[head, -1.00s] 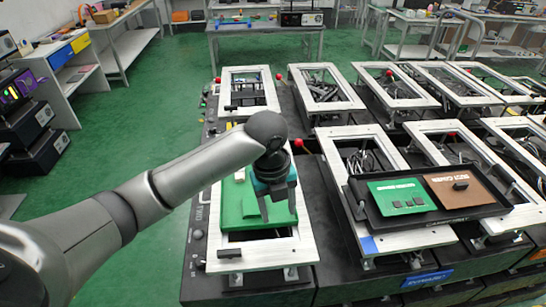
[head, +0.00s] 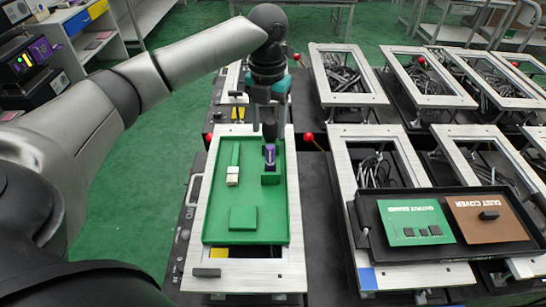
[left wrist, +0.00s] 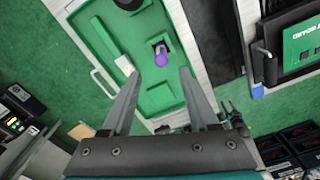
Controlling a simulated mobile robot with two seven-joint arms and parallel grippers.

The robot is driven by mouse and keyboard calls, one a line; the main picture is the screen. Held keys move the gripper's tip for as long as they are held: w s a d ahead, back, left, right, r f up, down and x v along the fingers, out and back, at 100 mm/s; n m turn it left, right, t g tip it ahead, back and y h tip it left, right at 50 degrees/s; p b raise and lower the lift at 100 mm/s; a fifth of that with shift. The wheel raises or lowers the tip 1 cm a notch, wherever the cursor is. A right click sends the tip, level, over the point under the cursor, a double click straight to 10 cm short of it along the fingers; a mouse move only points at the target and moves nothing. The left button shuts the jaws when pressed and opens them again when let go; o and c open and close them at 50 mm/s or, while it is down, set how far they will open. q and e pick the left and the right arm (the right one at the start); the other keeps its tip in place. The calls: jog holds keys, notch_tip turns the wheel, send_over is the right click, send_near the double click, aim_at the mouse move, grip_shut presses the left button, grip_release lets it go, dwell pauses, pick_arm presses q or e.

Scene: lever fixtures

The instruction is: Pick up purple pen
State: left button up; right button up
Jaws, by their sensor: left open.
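The purple pen (head: 270,154) stands upright in a green holder (head: 271,172) on the right side of the green tray (head: 222,236). In the left wrist view the pen (left wrist: 161,56) shows end-on between and beyond my fingertips. My left gripper (head: 269,132) is above and behind the pen in the head view, pointing down, with its fingers apart and nothing between them. In the left wrist view my left gripper (left wrist: 160,80) is open. I cannot tell whether a finger touches the pen in the head view. My right gripper is not in view.
A white block (head: 233,176) sits in the tray left of the pen. A raised green block (head: 243,218) is nearer the front. A black tray with a green board (head: 415,222) and a brown board (head: 487,219) stands to the right. Red lever knobs (head: 308,137) stick up beside the frames.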

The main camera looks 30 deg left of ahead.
aim_at(269, 147)
pick_arm(q)
notch_tip(269, 147, down, 5)
jog(key=shift+s, duration=0.1)
jog(key=shift+f, duration=0.85)
jog(key=f, duration=0.3)
jog(key=shift+w+d+f, duration=0.1)
jog(key=shift+w+f, duration=0.1)
jog(key=shift+f, duration=0.5)
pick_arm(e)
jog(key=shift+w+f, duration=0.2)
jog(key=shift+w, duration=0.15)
pick_arm(q)
grip_shut()
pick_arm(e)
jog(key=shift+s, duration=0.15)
